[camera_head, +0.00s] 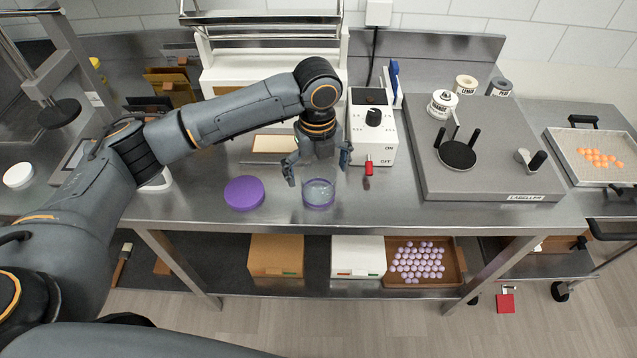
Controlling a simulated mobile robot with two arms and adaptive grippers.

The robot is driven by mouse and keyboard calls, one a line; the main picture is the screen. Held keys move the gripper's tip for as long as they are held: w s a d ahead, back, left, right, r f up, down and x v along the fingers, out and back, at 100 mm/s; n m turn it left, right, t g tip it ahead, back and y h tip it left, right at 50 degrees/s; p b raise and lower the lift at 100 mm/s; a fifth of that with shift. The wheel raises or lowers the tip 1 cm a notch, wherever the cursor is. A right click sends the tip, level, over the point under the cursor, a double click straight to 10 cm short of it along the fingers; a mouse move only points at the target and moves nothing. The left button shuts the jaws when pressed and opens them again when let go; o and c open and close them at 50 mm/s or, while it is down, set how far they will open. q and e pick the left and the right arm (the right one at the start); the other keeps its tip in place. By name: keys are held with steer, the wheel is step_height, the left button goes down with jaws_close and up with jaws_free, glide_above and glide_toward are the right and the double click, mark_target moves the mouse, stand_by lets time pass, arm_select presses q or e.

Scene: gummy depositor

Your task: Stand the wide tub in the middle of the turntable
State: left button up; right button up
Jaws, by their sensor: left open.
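The wide tub (319,196), clear with a purple tint, stands upright on the steel bench near its front edge. My left gripper (318,171) is above it, pointing down, with its fingers spread to either side of the tub's rim. I cannot tell whether the fingers touch the tub. The turntable (457,155) is a small black disc with upright black posts around it, on the grey labeller (432,180) to the right. Nothing stands on the disc. My right gripper is not in view.
A purple disc (244,193) lies left of the tub. A white control box (371,140) with a red-tipped lever (368,168) stands between tub and labeller. Label rolls (442,103) sit at the labeller's back. A tray of orange sweets (592,165) is far right.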

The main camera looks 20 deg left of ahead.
mark_target(318, 185)
arm_select(q)
step_height(318, 185, down, 4)
steer(key=shift+d+f+p, duration=0.1)
steer(key=shift+f+p, duration=0.15)
steer(key=shift+p, duration=0.25)
steer(key=shift+c, duration=0.4)
steer(key=shift+s, duration=0.1)
steer(key=c, duration=1.3)
steer(key=shift+r, duration=0.15)
